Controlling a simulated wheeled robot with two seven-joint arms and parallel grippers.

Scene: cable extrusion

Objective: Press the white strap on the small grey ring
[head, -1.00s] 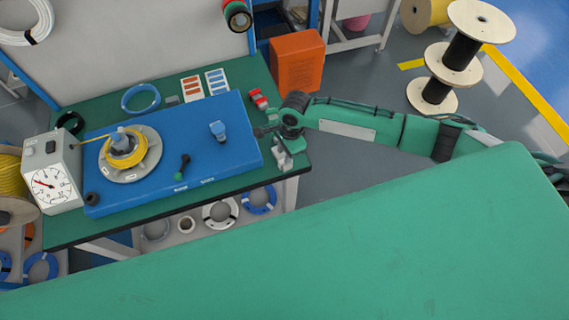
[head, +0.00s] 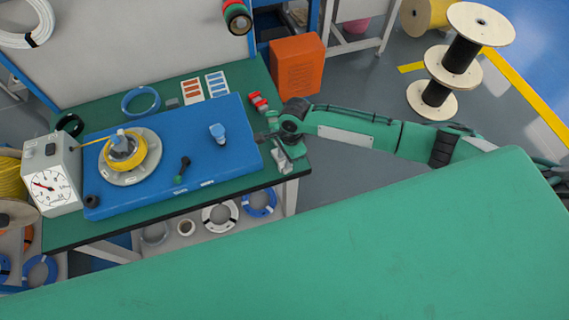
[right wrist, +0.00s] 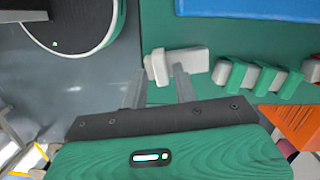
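A small white strap piece (right wrist: 158,66) with a pale block (right wrist: 190,58) beside it lies on the green table top at its edge in the right wrist view. My right gripper (right wrist: 160,84) has its two fingers spread, one on each side of the piece, with no clear grip on it. In the head view my right gripper (head: 266,137) is at the right end of the bench, above pale grey parts (head: 284,160). A small pale grey ring (head: 186,225) lies on the lower shelf; I cannot tell if it is the task's ring. My left gripper is out of view.
A blue machine (head: 218,165) with a yellow coil (head: 148,155) on its spool stands on the green bench (head: 100,232). A dial box (head: 50,180) is at left. Green and white blocks (right wrist: 250,78) stand right of my right fingers. An orange box (head: 298,65) stands behind.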

